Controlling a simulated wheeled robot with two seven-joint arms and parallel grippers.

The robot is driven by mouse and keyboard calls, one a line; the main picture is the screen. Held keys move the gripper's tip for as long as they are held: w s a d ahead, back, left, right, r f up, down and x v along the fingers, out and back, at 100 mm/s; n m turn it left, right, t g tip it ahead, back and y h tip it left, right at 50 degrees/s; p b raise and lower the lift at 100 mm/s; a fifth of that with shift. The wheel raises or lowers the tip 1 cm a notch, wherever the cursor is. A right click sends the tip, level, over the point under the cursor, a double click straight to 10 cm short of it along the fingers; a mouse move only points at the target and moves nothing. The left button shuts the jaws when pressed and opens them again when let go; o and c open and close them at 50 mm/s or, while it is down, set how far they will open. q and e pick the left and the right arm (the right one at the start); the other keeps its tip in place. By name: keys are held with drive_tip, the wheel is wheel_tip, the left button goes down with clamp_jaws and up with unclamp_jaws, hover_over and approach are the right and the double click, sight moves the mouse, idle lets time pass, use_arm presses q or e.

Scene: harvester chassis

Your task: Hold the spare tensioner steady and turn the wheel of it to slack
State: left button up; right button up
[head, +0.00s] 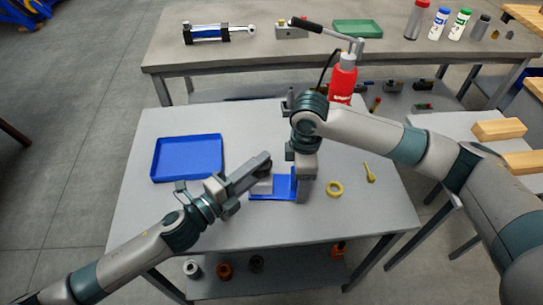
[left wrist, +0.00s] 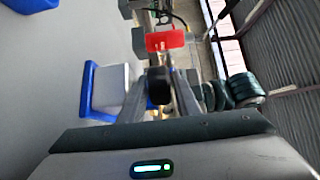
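The spare tensioner stands on the table: its blue base (head: 270,194) carries a light grey block (head: 262,186). In the left wrist view the blue base (left wrist: 88,95) and the pale block (left wrist: 113,85) are left of my fingers. A dark round wheel (left wrist: 158,86) fills the gap between my left gripper's fingertips (left wrist: 158,90). In the head view my left gripper (head: 262,163) reaches over the tensioner from the left, and its fingers partly hide the wheel. My right gripper (head: 304,192) points down at the tensioner's right end; its fingertips are not clear.
A blue tray (head: 187,158) lies at left on the table. A yellow ring (head: 335,188) and a yellow bolt-like piece (head: 370,173) lie at right. A red bottle (head: 342,82) stands behind my right arm. The front of the table (head: 290,236) is clear.

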use_arm(q)
drive_tip(key=shift+x, duration=2.1)
clamp_jaws()
drive_tip(key=shift+n+t+y, duration=0.3)
drive_tip(key=shift+t, duration=0.1)
drive_tip(key=shift+w+a+n+t+y, duration=0.1)
drive_tip(key=shift+n+t+y, duration=0.6)
drive_tip(key=shift+y, duration=0.2)
drive_tip(key=shift+w+a+n+t+y, duration=0.2)
drive_tip(key=shift+n+t+y, duration=0.35)
drive_tip(key=shift+y, duration=0.3)
drive_tip(key=shift+w+a+n+t+y, duration=0.1)
drive_tip(key=shift+a+n+t+y, duration=0.15)
drive_tip(key=shift+n+t+y, duration=0.35)
drive_tip(key=shift+y, duration=0.25)
